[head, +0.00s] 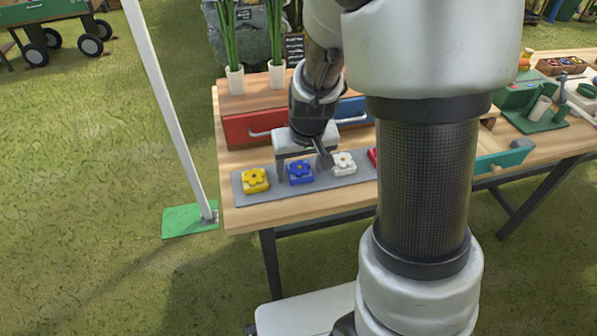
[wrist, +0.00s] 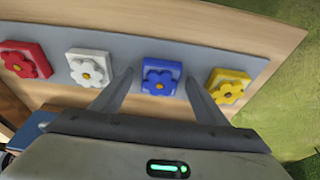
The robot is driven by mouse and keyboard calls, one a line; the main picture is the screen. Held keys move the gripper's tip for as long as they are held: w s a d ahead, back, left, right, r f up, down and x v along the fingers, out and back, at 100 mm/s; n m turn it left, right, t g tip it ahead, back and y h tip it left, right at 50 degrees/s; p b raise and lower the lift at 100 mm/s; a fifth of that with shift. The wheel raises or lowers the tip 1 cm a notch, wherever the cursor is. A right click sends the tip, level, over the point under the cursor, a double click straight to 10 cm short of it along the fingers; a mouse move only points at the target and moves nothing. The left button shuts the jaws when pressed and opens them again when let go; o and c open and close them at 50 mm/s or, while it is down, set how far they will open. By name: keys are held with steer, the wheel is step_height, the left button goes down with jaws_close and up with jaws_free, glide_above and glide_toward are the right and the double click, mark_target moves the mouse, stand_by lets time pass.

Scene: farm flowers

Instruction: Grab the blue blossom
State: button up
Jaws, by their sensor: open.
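My gripper (head: 302,174) is open and points down at the blue blossom. In the wrist view my gripper (wrist: 160,83) has one finger on each side of the blue blossom, with nothing held. I cannot tell how far the fingertips are above the strip.
The yellow blossom (head: 255,180) and white blossom (head: 344,163) flank it closely. A red blossom (wrist: 25,60) lies beyond the white one. Behind are a red drawer (head: 250,128), a blue drawer (head: 352,112) and potted green stems (head: 234,80). A white pole (head: 170,100) stands left of the table.

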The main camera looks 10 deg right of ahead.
steer(key=shift+r, duration=0.1)
steer(key=c, duration=1.1)
